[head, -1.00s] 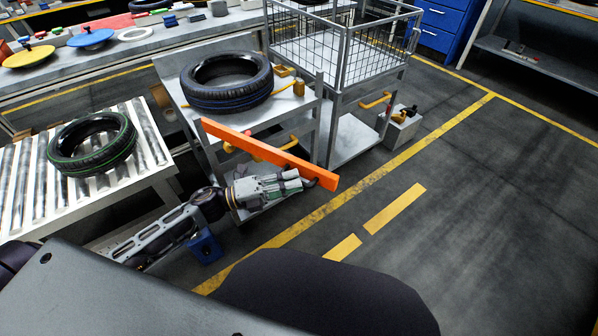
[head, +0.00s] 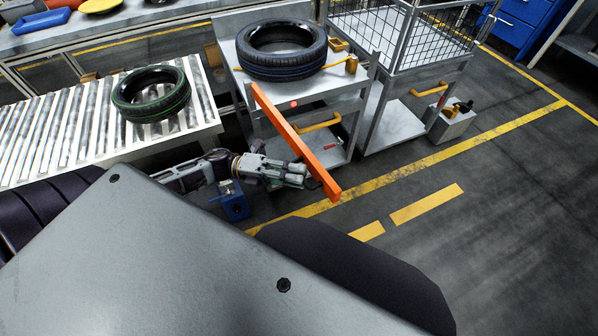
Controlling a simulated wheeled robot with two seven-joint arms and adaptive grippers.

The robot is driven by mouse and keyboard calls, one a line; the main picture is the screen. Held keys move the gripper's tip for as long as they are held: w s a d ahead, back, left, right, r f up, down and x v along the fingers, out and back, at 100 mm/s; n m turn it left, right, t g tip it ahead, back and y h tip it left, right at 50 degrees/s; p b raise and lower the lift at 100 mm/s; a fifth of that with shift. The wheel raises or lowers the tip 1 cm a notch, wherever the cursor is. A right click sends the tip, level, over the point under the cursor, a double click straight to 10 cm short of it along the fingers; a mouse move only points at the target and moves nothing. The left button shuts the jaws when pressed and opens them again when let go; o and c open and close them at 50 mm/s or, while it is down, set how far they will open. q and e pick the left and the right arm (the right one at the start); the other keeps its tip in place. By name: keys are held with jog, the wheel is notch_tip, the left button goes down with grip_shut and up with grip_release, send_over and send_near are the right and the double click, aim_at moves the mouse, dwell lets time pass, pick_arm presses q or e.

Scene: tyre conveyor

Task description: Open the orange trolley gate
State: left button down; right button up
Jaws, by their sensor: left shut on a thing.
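The orange gate bar (head: 292,138) stands out at an angle from the front of the grey trolley (head: 352,98). Its far end is near the trolley's left front corner and its near end points toward me at lower right. My left gripper (head: 303,176) is at the bar's near end, shut on the gate, with its fingertips partly hidden by the bar. A tyre with a blue stripe (head: 283,62) lies on the trolley's top shelf. My right gripper is not in view.
A roller conveyor (head: 40,140) with a green-striped tyre (head: 150,108) is left of the trolley. A wire-cage trolley (head: 400,60) stands to its right. A blue object (head: 236,204) is below my left arm. Floor with yellow lines (head: 425,204) is clear at right.

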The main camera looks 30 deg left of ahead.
pick_arm(q)
jog(key=c, duration=1.5)
grip_release()
jog(key=shift+v, duration=6)
